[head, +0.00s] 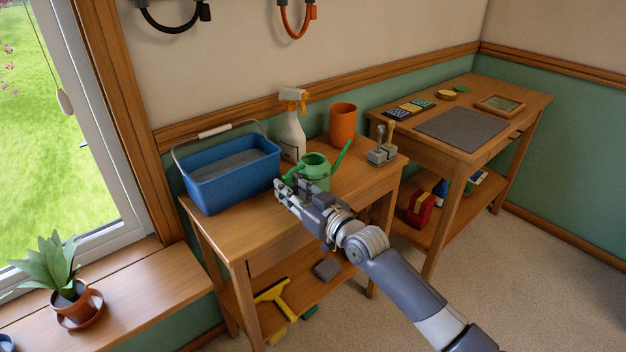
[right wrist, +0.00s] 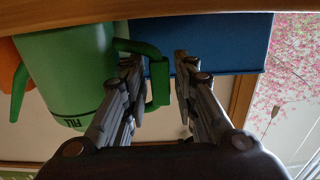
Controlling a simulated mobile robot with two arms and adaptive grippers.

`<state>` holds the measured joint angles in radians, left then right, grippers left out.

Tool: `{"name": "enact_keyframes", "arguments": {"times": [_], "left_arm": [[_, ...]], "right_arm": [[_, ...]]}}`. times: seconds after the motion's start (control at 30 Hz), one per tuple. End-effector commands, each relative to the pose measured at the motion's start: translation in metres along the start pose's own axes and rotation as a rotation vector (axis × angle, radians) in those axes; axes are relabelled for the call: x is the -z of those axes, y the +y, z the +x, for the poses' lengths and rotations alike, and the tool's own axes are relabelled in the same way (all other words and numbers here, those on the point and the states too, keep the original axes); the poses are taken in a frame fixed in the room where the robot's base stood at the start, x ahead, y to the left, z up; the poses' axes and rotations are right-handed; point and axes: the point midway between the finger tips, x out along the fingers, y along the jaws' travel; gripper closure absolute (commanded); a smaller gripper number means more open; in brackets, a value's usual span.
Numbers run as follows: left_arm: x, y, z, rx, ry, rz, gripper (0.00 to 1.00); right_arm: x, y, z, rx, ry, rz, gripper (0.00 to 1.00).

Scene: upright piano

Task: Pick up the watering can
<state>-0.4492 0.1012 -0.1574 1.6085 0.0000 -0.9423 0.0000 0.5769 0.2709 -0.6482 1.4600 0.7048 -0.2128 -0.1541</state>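The green watering can (head: 317,172) stands upright on the near wooden table, its spout pointing up to the right and its handle on the left. In the right wrist view the can (right wrist: 70,75) appears upside down, with "FILL" lettering on its body. My right gripper (head: 281,190) is at the can's handle side, beside the blue bucket. In the right wrist view its fingers (right wrist: 157,80) are spread apart, and the can's handle (right wrist: 158,84) shows between them, with a gap to the right finger. The left finger hides part of the handle. My left gripper is out of view.
The blue bucket (head: 205,190) stands close left of the right gripper. A spray bottle (head: 292,136), an orange pot (head: 342,122) and a small tool holder (head: 382,155) stand around the can. A second table (head: 490,150) is to the right. The table's front strip is clear.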

Motion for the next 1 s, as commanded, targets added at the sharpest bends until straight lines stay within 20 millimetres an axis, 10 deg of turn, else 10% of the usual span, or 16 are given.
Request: {"name": "enact_keyframes", "arguments": {"times": [0.37,0.53,1.0], "left_arm": [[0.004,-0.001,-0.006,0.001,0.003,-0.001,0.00],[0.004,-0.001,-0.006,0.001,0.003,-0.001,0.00],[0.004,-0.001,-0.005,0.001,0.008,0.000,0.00]], "right_arm": [[0.001,0.000,0.012,0.000,0.001,-0.001,0.73],[0.001,0.000,0.012,0.000,0.000,-0.001,1.00],[0.014,-0.001,0.012,0.001,0.005,-0.001,1.00]]}}
